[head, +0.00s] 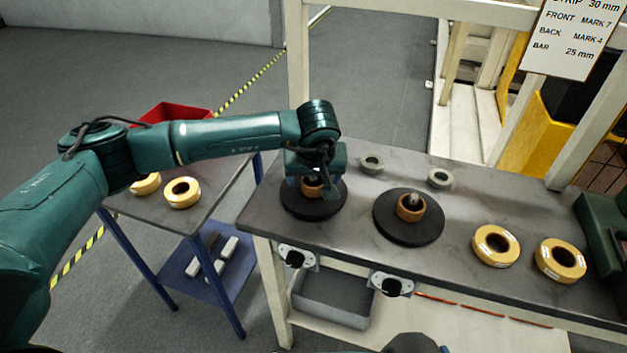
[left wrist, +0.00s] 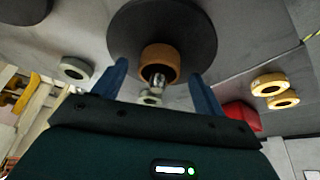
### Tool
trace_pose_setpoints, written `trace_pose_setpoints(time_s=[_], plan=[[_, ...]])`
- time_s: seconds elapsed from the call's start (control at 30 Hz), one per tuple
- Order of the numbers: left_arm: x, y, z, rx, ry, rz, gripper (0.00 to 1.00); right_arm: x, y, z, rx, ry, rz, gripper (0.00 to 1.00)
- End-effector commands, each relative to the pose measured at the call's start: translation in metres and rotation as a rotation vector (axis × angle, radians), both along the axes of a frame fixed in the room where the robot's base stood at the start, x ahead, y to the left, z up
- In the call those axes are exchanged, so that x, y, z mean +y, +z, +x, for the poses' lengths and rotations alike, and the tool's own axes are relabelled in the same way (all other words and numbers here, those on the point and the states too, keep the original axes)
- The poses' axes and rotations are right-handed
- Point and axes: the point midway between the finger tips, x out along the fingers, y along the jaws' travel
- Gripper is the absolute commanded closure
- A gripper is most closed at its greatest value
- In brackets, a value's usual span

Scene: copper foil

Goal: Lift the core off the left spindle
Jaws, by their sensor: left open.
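The left spindle is a black round disc (head: 314,207) with a brown core (head: 312,187) standing on it around a metal post. In the left wrist view the core (left wrist: 160,62) and the post tip (left wrist: 157,80) show between the blue fingers, with the disc (left wrist: 203,40) behind. My left gripper (left wrist: 160,85) is open, over the left spindle, one finger on each side of the core, and I cannot tell whether they touch it. In the head view the gripper (head: 316,185) partly hides the core. The right spindle (head: 408,233) carries a similar brown core (head: 410,206).
Two yellow rolls (head: 494,246) lie at the bench's right, and two grey-green rings (head: 372,164) at its back. A white frame post (head: 298,70) rises behind the bench.

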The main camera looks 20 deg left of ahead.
Motion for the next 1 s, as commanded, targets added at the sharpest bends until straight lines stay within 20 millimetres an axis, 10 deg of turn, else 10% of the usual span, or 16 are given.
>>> trace_pose_setpoints(time_s=[0.37, 1.0], plan=[[0.0018, -0.0136, 0.0052, 0.000, 0.000, -0.001, 0.28, 0.0002, 0.0006, 0.0008, 0.003, -0.010, 0.006, 0.64], [0.0018, -0.0131, 0.0052, 0.000, 0.001, -0.001, 0.76, 0.0002, 0.0002, 0.0000, 0.004, -0.002, 0.001, 0.64]])
